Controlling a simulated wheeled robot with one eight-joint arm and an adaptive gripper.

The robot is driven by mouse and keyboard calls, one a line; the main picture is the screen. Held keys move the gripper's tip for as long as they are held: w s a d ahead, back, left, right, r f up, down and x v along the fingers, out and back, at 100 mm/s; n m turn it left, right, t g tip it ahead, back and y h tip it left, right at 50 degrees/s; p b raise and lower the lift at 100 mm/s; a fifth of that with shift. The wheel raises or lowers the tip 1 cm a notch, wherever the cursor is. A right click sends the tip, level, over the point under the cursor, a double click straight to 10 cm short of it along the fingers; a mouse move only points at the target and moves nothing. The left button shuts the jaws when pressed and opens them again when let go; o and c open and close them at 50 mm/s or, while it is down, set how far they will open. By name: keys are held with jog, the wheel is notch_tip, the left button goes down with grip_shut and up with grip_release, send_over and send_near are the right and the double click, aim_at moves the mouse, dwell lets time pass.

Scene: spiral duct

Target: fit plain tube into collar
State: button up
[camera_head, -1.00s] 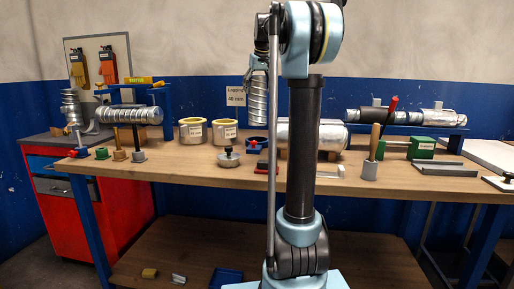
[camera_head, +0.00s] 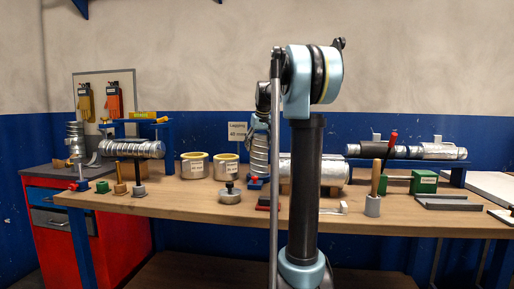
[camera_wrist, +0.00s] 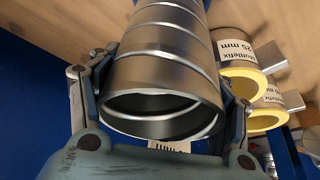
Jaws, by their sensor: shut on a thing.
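My gripper (camera_wrist: 165,88) is shut on a silvery spiral-ribbed tube (camera_wrist: 165,55), with one finger on each side of it. The tube's open round end faces the wrist camera and looks empty. In the head view the held tube (camera_head: 260,150) hangs over the bench, slightly tilted, partly hidden behind my arm. Another ribbed spiral duct (camera_head: 132,149) lies level on supports at the left of the bench. I cannot tell for certain which part is the collar.
The wooden bench (camera_head: 160,206) carries two yellow-rimmed tins (camera_head: 194,167), a large silver cylinder (camera_head: 330,171) behind my arm, a wooden-handled tool in a grey holder (camera_head: 373,205) and a green block (camera_head: 425,182). The bench's front left is fairly clear.

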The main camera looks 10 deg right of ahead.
jog(key=o, duration=1.7)
jog(key=v, duration=1.2)
